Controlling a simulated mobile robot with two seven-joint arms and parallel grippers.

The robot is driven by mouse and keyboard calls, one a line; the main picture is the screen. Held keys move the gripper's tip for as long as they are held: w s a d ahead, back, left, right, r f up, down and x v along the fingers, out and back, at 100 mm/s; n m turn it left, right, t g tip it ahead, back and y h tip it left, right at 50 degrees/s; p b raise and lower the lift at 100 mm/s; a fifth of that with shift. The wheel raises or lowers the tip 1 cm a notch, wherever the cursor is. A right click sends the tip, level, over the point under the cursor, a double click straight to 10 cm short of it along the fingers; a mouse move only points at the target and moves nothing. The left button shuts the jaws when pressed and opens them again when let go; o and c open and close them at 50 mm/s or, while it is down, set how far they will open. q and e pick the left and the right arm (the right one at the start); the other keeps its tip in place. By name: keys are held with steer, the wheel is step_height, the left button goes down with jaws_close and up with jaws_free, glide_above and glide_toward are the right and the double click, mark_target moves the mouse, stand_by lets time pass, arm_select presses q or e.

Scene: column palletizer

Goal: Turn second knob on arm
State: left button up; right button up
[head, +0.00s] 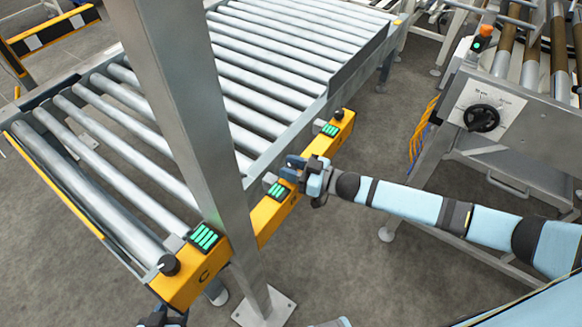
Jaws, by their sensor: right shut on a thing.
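A yellow arm (268,222) runs along the front edge of the roller conveyor. It carries black knobs, each next to a green-lit panel. One knob (168,265) is at the near left end and another knob (339,114) is at the far right end. My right gripper (291,168) is at the middle of the arm, beside the middle green panel (275,188). It is shut on the middle knob, which its fingers mostly hide. My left gripper (160,318) shows only in part at the bottom edge; its jaws cannot be made out.
A grey post (185,110) stands in front of the conveyor and hides part of the yellow arm. A machine with a large black dial (482,118) stands at the right, with orange cables (422,135) beside it. Bare floor lies between it and the conveyor.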

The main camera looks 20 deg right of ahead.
steer(key=shift+n+g+y, duration=0.4)
steer(key=shift+g, duration=0.1)
steer(key=o, duration=0.9)
steer(key=shift+s+d, duration=0.1)
steer(key=shift+d, duration=0.05)
steer(key=v, duration=1.3)
steer(key=shift+d, duration=0.2)
